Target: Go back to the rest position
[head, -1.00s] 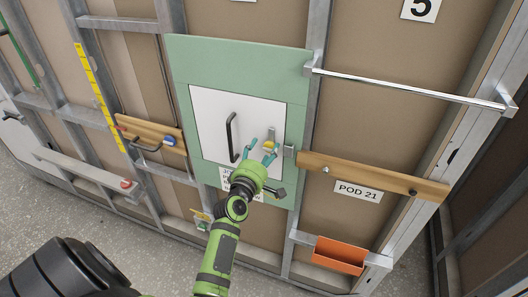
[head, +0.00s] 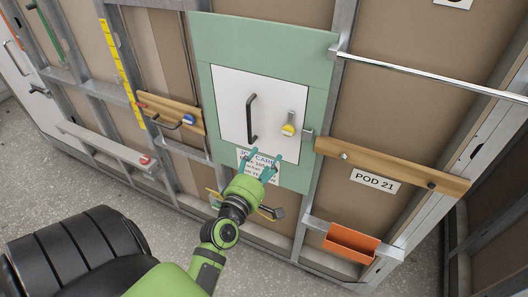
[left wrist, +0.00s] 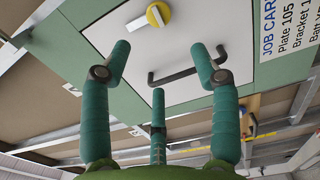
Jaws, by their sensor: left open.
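My left gripper (head: 259,160) is in front of the lower part of the green wall panel (head: 265,35), over the job card (head: 252,173). In the left wrist view its teal fingers (left wrist: 162,62) are apart with nothing between them. Above it in the head view is a white hatch door (head: 232,90) with a black bar handle (head: 251,118) and a latch with a yellow knob (head: 289,129). The gripper is apart from the knob and handle. The knob (left wrist: 158,14) also shows in the left wrist view. My right gripper is not seen.
A wooden rail (head: 400,168) with a POD 21 label (head: 375,181) and a chrome bar (head: 430,77) are on the right. An orange bin (head: 351,243) hangs low. A wooden board (head: 165,111) with a black handle and blue knob is on the left. Grey floor (head: 60,200) lies in front.

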